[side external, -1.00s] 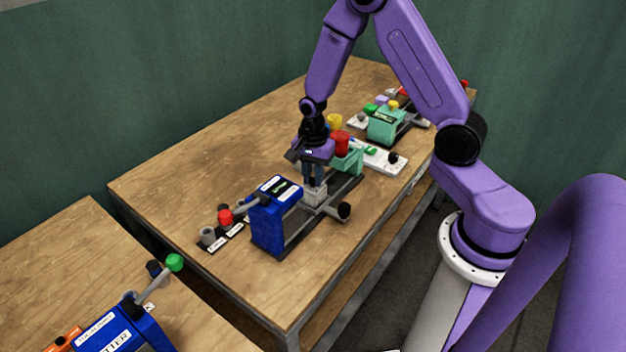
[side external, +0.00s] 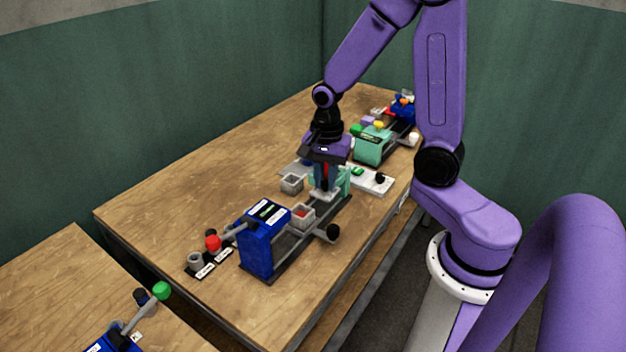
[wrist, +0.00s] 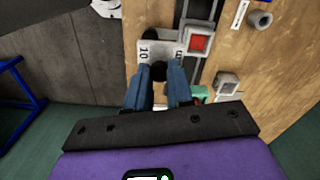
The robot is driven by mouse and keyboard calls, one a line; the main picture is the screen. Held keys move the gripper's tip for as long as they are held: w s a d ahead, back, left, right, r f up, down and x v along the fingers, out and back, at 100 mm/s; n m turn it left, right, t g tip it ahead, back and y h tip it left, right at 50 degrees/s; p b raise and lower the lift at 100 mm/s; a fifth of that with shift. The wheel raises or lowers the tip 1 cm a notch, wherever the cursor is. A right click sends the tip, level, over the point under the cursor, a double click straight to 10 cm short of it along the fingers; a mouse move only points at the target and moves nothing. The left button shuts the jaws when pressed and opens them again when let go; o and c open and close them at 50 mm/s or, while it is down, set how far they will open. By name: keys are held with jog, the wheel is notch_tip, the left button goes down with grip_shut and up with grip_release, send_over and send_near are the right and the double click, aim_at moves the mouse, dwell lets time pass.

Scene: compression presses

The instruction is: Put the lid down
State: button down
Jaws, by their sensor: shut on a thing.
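My gripper (side external: 324,190) is shut on the black knob (wrist: 158,70) of the lid, a pale grey plate (wrist: 160,49) with "10" printed on it. The lid also shows as a pale shape under the fingers in the side view (side external: 320,195); whether it touches anything below I cannot tell. Beside it, an open grey box (wrist: 198,40) with red contents sits on the dark rails of the blue press (side external: 262,242); the box also shows in the side view (side external: 301,217). The lid is off this box.
A second grey box (side external: 292,184) stands on the wooden table to the left of my gripper. A teal press (side external: 373,147) and a white board (side external: 372,181) are behind. A red ball lever (side external: 213,243) and small cup (side external: 195,260) are at front left. The table's left part is clear.

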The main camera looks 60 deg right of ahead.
jog(key=s+r, duration=0.2)
jog(key=s, duration=0.4)
jog(key=shift+a+r, duration=0.3)
jog(key=shift+a, duration=0.05)
jog(key=w+d+f, duration=0.1)
jog(key=w+f, duration=0.4)
jog(key=w, duration=0.3)
jog(key=w+d+f, duration=0.2)
jog(key=w+f, duration=0.2)
jog(key=w, duration=0.5)
jog(key=w+d+f, duration=0.1)
jog(key=w+f, duration=0.4)
jog(key=w, duration=0.3)
jog(key=shift+w+d+f, duration=0.15)
jog(key=shift+f, duration=0.2)
jog(key=shift+w+d+f, duration=0.1)
jog(key=shift+w+f, duration=0.35)
jog(key=shift+f, duration=0.15)
jog(key=shift+w+f, duration=0.1)
jog(key=shift+f, duration=1.45)
jog(key=shift+f, duration=0.1)
jog(key=c, duration=1)
grip_release()
